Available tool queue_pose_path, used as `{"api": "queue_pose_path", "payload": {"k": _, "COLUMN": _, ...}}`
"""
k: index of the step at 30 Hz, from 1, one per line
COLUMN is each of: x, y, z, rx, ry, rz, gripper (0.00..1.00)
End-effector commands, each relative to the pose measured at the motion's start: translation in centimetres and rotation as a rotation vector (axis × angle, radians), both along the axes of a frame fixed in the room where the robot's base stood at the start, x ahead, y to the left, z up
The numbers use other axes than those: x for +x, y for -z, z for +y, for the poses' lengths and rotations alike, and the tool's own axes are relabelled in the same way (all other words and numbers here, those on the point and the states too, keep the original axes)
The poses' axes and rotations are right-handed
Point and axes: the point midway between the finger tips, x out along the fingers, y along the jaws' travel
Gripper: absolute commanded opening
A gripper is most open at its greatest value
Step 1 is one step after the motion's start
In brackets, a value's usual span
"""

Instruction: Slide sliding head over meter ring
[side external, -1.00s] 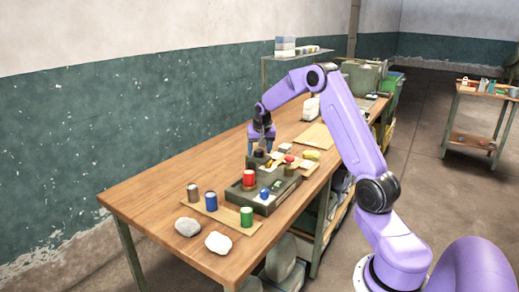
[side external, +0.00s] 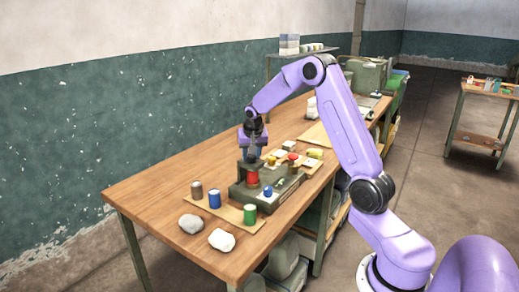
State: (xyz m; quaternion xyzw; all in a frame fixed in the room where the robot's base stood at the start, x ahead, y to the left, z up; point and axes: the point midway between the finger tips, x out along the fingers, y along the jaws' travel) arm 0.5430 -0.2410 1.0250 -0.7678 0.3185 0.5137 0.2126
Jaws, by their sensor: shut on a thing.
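A dark grey-green fixture (side external: 238,193) stands on the wooden table. Its dark block, apparently the sliding head (side external: 250,166), is directly below my gripper (side external: 254,153). My gripper points down and is shut on the top of this block; the fingers and the grip itself are small and partly hidden. A red cylinder (side external: 253,178), possibly the meter ring, stands on the fixture. The block overlaps the top of the red cylinder in this view. I cannot tell whether they touch or are exactly in line.
A tan board (side external: 228,215) in front holds brown (side external: 197,190), blue (side external: 215,199) and green (side external: 250,213) cylinders. Two pale lumps (side external: 191,224) (side external: 222,240) lie near the front. A small blue piece (side external: 268,191) and several coloured parts sit right of the head. The table's left end is clear.

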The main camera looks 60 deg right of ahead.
Motion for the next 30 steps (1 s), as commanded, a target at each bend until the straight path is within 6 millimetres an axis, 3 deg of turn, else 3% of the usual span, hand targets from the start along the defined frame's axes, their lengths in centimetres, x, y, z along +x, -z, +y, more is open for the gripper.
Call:
{"api": "queue_pose_path", "payload": {"k": 3, "x": 0.0, "y": 0.0, "z": 1.3, "rx": 0.0, "ry": -0.002, "rz": 0.0, "gripper": 0.0}}
{"api": "queue_pose_path", "payload": {"k": 13, "x": 0.0, "y": 0.0, "z": 1.7, "rx": 0.002, "ry": -0.004, "rz": 0.001, "gripper": 0.0}}
{"api": "queue_pose_path", "payload": {"k": 14, "x": 0.0, "y": 0.0, "z": 1.8, "rx": 0.002, "ry": -0.004, "rz": 0.001, "gripper": 0.49}}
{"api": "queue_pose_path", "payload": {"k": 15, "x": 0.0, "y": 0.0, "z": 1.8, "rx": 0.003, "ry": -0.004, "rz": 0.0, "gripper": 0.62}}
{"api": "queue_pose_path", "payload": {"k": 16, "x": 0.0, "y": 0.0, "z": 1.8, "rx": 0.003, "ry": -0.004, "rz": 0.0, "gripper": 0.65}}
{"api": "queue_pose_path", "payload": {"k": 25, "x": 0.0, "y": -0.1, "z": 1.5, "rx": 0.0, "ry": -0.001, "rz": -0.001, "gripper": 0.65}}
{"api": "queue_pose_path", "payload": {"k": 30, "x": -0.3, "y": -1.4, "z": 1.8, "rx": 0.0, "ry": 0.0, "rz": -0.004, "gripper": 0.65}}
